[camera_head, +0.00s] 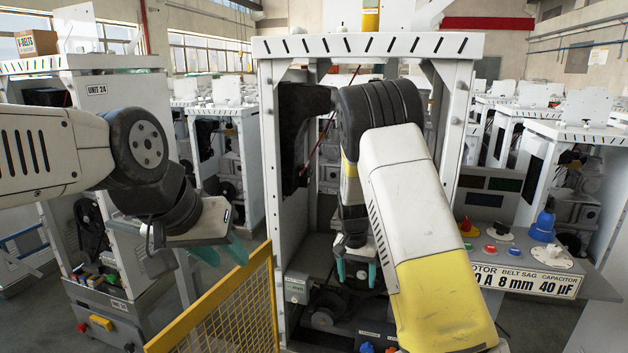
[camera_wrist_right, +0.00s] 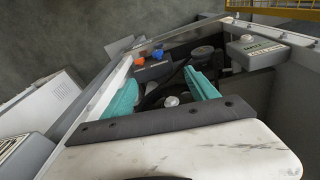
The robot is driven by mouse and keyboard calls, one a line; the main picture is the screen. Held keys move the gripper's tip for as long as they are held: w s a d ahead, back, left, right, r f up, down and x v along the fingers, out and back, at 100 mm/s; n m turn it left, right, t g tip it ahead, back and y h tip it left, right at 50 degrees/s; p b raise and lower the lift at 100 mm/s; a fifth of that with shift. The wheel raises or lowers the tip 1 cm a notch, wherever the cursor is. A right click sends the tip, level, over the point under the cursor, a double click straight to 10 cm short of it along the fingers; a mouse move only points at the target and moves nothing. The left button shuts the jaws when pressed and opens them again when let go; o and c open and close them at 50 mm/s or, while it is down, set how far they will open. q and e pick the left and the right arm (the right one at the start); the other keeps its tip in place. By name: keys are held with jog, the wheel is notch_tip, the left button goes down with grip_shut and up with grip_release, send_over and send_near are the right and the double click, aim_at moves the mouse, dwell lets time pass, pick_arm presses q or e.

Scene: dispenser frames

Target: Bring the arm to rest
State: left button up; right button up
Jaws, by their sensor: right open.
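My right arm reaches into the tall white dispenser frame (camera_head: 460,120) in the head view. My right gripper (camera_head: 356,271) points down inside the frame, above its lower bay. Its two teal fingers are apart with nothing between them. The right wrist view shows the same gripper (camera_wrist_right: 162,92) open over dark belt and pulley parts, which its fingers partly hide. My left gripper (camera_head: 221,250) hangs at the left, outside the frame and near a yellow mesh guard. Its teal fingers are apart and it holds nothing visible.
The yellow mesh guard (camera_head: 232,312) stands front left of the frame. A grey control box (camera_wrist_right: 255,50) sits at the bay's edge. A shelf at right bears coloured knobs (camera_head: 542,228) and a label (camera_head: 528,280). A Unit 24 cabinet (camera_head: 130,95) stands at left.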

jog(key=s+r+n+t+y, duration=0.1)
jog(key=s+r+y, duration=0.1)
jog(key=s+r, duration=0.6)
jog(key=s+r+n+t+y, duration=0.15)
jog(key=s+r, duration=0.35)
jog(key=r, duration=0.8)
jog(key=s+d+r+n+t, duration=0.1)
jog(key=s+r, duration=0.2)
jog(key=s, duration=0.5)
jog(key=s+d+r+n+t, duration=0.1)
jog(key=s+r+t, duration=0.1)
jog(key=s, duration=0.5)
jog(key=shift+s+r+n, duration=0.35)
jog(key=shift+s+r, duration=0.05)
jog(key=shift+r, duration=0.5)
pick_arm(q)
grip_shut()
